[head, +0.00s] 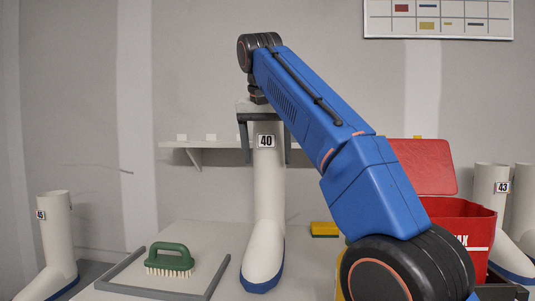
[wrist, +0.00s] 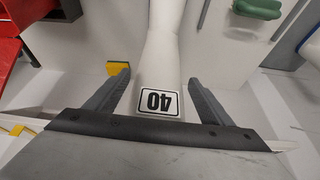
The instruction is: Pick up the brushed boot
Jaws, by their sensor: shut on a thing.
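A tall white boot (head: 264,200) with a blue sole and a "40" label stands upright in the middle of the head view, its toe toward the front. My gripper (head: 266,158) comes from above and is shut on its shaft near the top, one finger on each side. In the wrist view the same boot (wrist: 162,62) runs between the fingers of my gripper (wrist: 157,76), its label upside down. I cannot tell whether its sole touches the bench. A green brush (head: 170,259) with pale bristles lies left of the boot.
The brush lies on a grey-edged tray (head: 122,266). A boot labelled 45 (head: 57,240) stands far left and one labelled 43 (head: 490,205) far right. An open red box (head: 465,220) and a yellow sponge (head: 324,229) are at right. A wall shelf (head: 215,144) is behind.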

